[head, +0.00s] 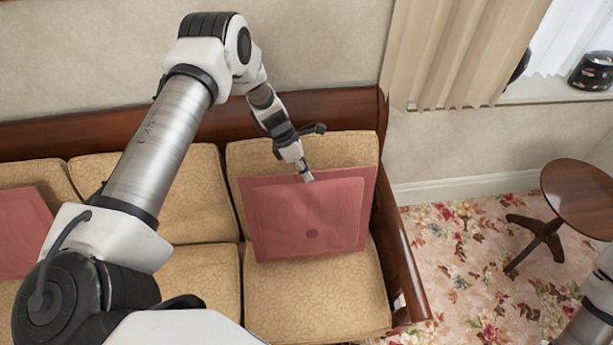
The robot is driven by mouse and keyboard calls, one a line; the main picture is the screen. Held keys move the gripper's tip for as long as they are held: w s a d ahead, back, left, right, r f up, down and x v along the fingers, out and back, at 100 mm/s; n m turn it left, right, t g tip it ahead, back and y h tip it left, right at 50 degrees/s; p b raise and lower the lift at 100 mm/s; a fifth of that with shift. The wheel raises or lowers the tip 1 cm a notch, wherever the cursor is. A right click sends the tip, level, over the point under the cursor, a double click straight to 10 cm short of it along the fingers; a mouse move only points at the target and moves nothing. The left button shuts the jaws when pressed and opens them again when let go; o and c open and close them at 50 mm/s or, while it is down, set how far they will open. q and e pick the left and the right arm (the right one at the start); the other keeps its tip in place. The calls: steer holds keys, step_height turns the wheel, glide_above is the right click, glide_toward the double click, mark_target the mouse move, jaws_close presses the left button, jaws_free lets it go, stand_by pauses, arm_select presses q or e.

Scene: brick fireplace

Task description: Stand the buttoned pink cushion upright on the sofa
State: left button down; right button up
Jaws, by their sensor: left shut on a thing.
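The buttoned pink cushion (285,222) is at the right end of the sofa (310,295). It is square, with one button low on its front face. It leans back towards the backrest, its lower edge at the seat. My left gripper (307,176) is shut on the cushion's top edge, near the middle. The far finger is hidden behind the cushion. Part of my right arm shows at the lower right edge; its gripper is out of view.
A second pink cushion (22,228) lies at the sofa's left, partly cut off. The sofa's wooden right arm (398,255) is close beside the held cushion. A round wooden side table (582,192) stands on the floral carpet (465,265) at right. A curtain (455,50) hangs behind.

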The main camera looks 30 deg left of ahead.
arm_select(q)
steer(key=c, duration=1.1)
jaws_free()
steer(key=shift+c, duration=0.2)
step_height(320, 180, up, 10)
steer(key=p, duration=0.7)
steer(key=shift+p, duration=0.35)
